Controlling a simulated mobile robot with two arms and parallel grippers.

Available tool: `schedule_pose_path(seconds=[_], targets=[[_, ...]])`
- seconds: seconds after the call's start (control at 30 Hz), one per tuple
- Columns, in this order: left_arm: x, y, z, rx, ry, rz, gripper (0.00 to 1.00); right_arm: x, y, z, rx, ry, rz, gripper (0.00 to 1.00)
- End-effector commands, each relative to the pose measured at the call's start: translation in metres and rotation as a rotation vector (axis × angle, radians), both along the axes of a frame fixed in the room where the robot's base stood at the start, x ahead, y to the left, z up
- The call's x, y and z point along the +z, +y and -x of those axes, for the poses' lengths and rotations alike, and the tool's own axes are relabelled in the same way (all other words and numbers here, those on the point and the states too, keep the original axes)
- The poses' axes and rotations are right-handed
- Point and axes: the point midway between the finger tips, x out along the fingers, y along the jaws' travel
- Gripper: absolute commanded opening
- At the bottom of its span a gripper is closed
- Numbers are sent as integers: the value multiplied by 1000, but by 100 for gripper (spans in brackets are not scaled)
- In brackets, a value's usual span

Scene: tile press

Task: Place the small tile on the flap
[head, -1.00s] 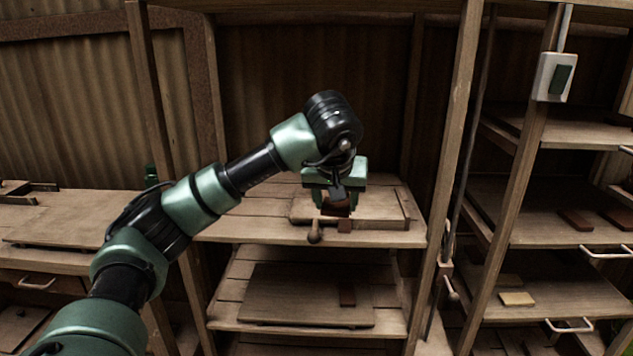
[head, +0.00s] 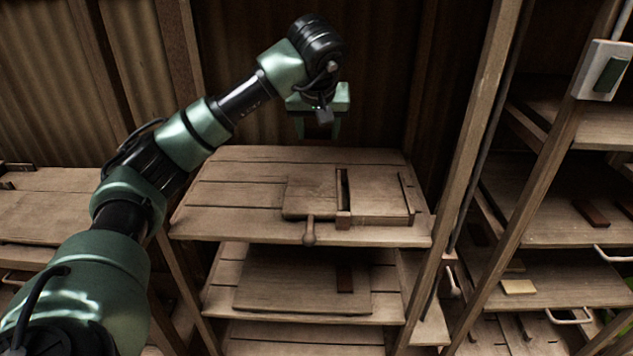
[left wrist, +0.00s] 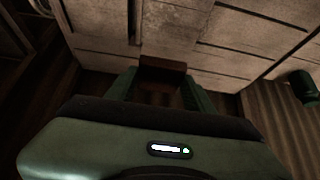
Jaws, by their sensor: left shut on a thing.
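My left gripper (head: 318,128) hangs above the upper shelf, over the wooden press. In the left wrist view, its fingers (left wrist: 162,90) are shut on a small brown tile (left wrist: 162,64). In the head view I cannot make out this tile against the dark wall. The press has a flat left board (head: 311,192) and a right panel (head: 378,192), with a narrow dark slot (head: 343,188) between them. Which part is the flap I cannot tell for certain. A round-ended handle (head: 310,233) sticks out at its front. My right gripper is not in view.
A dark reddish tile (head: 345,278) lies on a board (head: 280,285) on the lower shelf. The right shelves hold another dark tile (head: 591,213) and a pale block (head: 518,287). Wooden posts (head: 465,140) flank the shelves. The upper shelf's left side (head: 235,195) is clear.

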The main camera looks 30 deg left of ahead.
Motion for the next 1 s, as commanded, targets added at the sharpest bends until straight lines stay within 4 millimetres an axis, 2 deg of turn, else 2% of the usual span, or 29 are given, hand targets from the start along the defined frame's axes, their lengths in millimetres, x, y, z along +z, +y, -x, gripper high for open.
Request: schedule_pose_path(seconds=[0.03,0.1,0.33,0.57,0.8,1.0], targets=[[-16,1,1,1,5,0,10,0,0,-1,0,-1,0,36],[-35,1,1,0,5,-1,10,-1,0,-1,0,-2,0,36],[-87,1,1,1,3,0,10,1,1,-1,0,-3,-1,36],[-104,1,0,0,-2,1,10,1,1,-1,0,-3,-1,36],[-136,1,0,1,2,0,10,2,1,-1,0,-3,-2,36],[-139,1,-1,1,-3,1,10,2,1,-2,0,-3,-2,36]])
